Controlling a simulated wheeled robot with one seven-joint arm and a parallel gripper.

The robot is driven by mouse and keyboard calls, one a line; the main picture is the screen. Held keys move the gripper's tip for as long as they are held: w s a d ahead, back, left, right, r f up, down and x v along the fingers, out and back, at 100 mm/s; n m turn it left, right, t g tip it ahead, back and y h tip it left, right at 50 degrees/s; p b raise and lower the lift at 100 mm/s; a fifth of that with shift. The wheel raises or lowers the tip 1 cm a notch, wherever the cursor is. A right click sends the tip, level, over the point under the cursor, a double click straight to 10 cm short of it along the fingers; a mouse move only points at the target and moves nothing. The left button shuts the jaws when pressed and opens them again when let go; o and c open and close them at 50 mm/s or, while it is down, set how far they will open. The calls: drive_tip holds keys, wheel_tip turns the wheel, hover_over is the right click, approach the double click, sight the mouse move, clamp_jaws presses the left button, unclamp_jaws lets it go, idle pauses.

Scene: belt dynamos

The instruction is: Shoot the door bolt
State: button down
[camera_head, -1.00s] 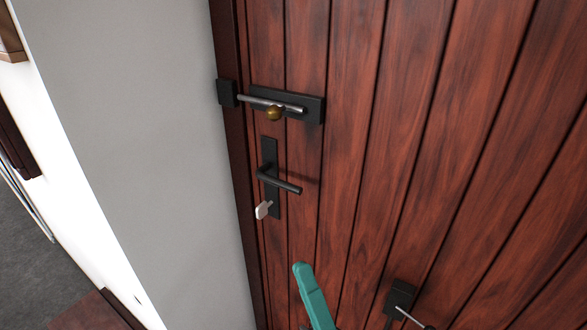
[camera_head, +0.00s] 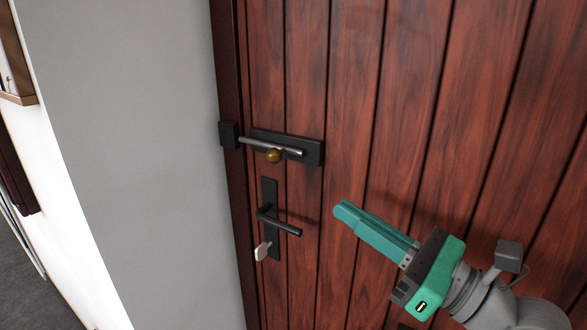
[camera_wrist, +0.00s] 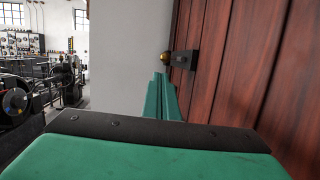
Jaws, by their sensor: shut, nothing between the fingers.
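The door bolt is a silver rod (camera_head: 255,143) with a brass knob (camera_head: 274,156) on a black plate (camera_head: 313,152) fixed to the wooden door. The rod's left end reaches the edge of the black keeper (camera_head: 229,134) on the door frame; I cannot tell whether it is inside. My teal gripper (camera_head: 342,210) is shut and empty, below and to the right of the bolt, apart from it. In the wrist view, the fingertips (camera_wrist: 160,77) point toward the brass knob (camera_wrist: 165,58), which shows just beyond them; the keeper is not clear there.
Below the bolt, a black lever handle (camera_head: 280,223) sticks out from the door, with a pale key (camera_head: 262,250) under it. A grey wall (camera_head: 130,160) stands left of the frame. In the wrist view, machinery (camera_wrist: 60,80) stands far off at the left.

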sight(280, 160)
drive_tip(key=shift+w+d+r+h, duration=0.15)
drive_tip(key=shift+d+r+h, duration=0.2)
drive_tip(key=shift+d+h, duration=0.05)
drive_tip(key=x, duration=1.4)
drive_tip(key=shift+r, duration=0.15)
drive_tip(key=w+a, duration=0.2)
drive_tip(key=a, duration=0.2)
drive_tip(key=shift+w+a, duration=0.15)
drive_tip(key=shift+w, duration=0.25)
